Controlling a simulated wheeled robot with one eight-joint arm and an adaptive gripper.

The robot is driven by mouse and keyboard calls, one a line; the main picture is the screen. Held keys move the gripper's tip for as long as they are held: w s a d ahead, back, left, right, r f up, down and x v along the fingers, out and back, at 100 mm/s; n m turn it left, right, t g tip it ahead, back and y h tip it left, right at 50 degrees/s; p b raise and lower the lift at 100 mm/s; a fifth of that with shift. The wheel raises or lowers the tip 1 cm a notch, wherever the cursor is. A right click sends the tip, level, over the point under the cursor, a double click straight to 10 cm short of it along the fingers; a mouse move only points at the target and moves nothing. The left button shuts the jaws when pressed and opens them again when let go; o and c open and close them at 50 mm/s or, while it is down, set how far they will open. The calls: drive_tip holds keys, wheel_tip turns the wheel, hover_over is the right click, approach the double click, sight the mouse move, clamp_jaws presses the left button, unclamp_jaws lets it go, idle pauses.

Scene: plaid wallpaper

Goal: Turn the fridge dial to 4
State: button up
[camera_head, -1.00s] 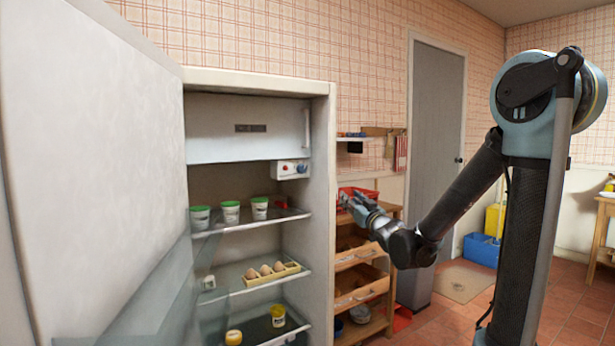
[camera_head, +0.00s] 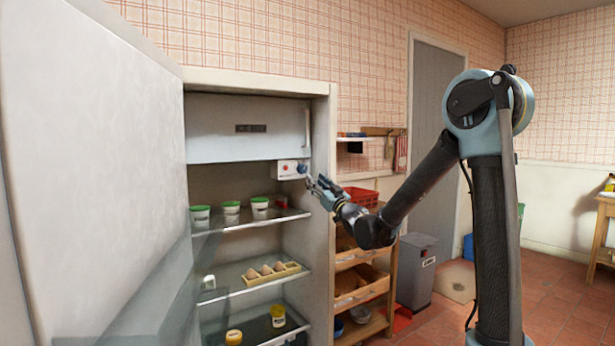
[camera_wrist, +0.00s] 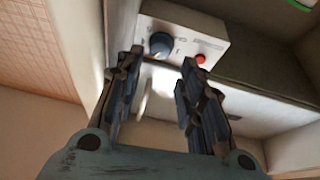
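The fridge (camera_head: 322,200) stands open, with its door (camera_head: 95,150) swung to the left. A small white control box (camera_head: 289,169) is under the freezer compartment at the upper right inside. It carries a dark blue dial (camera_head: 302,169) and a red button. In the wrist view the dial (camera_wrist: 160,44) and red button (camera_wrist: 200,58) show on the box, beyond my fingertips. The dial's marks are too small to read. My gripper (camera_head: 318,184) is just below and right of the box. In the wrist view my gripper (camera_wrist: 160,72) is open and empty, apart from the dial.
The glass shelf (camera_head: 250,221) below the box holds several green-lidded tubs (camera_head: 231,207) and a red item. An egg tray (camera_head: 265,275) is lower. The fridge's right wall is close to my gripper. A wooden rack (camera_head: 362,290) with a red crate (camera_head: 362,195) stands right.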

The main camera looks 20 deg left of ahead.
sight(304, 170)
drive_tip(key=x, duration=0.8)
drive_tip(key=c, duration=0.8)
